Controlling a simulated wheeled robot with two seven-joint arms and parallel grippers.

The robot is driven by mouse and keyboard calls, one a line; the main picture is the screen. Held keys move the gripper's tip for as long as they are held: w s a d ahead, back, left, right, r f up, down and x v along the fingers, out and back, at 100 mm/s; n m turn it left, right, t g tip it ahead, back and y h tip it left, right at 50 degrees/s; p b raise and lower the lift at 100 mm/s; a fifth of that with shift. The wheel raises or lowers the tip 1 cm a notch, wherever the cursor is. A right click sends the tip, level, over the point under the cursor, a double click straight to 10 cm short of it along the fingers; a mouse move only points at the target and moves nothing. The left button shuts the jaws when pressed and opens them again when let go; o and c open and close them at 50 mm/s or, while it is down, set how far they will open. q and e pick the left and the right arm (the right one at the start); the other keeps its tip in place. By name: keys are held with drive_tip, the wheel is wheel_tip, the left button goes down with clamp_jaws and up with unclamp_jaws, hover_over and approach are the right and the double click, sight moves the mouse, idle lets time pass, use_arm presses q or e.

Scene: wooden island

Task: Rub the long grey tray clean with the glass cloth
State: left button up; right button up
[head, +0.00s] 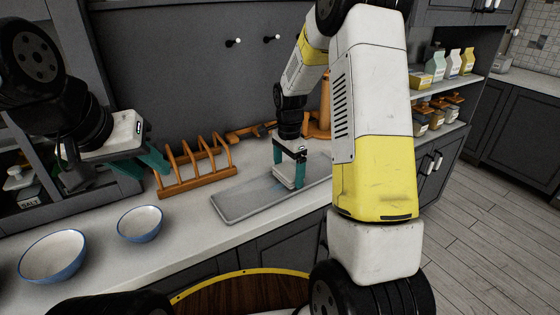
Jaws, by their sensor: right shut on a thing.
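The long grey tray (236,205) lies flat on the pale worktop. Its right part is hidden behind my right arm. My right gripper (288,183) points down over the middle of the tray and is shut on the pale, folded glass cloth (284,174). The cloth is low at the tray's surface and seems to touch it; the exact contact is hard to see. A faint bluish patch shows on the tray near the cloth. My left gripper (114,172) is empty and open, with its teal fingers wide apart, above the worktop left of the rack.
A wooden rack (196,172) stands just behind the tray's left end. Two blue-rimmed white bowls, a small one (140,224) and a larger one (53,257), stand to the left. A wooden item (318,124) stands behind the tray. Shelves with cartons (452,64) are at right.

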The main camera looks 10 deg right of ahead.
drive_tip(key=shift+w+d, duration=0.35)
drive_tip(key=shift+d, duration=0.55)
drive_tip(key=shift+w+d, duration=0.4)
drive_tip(key=shift+d, duration=0.55)
drive_tip(key=shift+w+d, duration=0.35)
drive_tip(key=shift+d, duration=0.55)
wheel_tip(320, 180, up, 6)
drive_tip(key=shift+r, duration=0.15)
drive_tip(key=shift+w+d+f, duration=0.1)
drive_tip(key=shift+d+f, duration=0.05)
drive_tip(key=shift+f, duration=0.9)
drive_tip(key=shift+w+d+f, duration=0.1)
drive_tip(key=shift+d+f, duration=0.05)
drive_tip(key=shift+f, duration=0.85)
drive_tip(key=shift+f, duration=1.1)
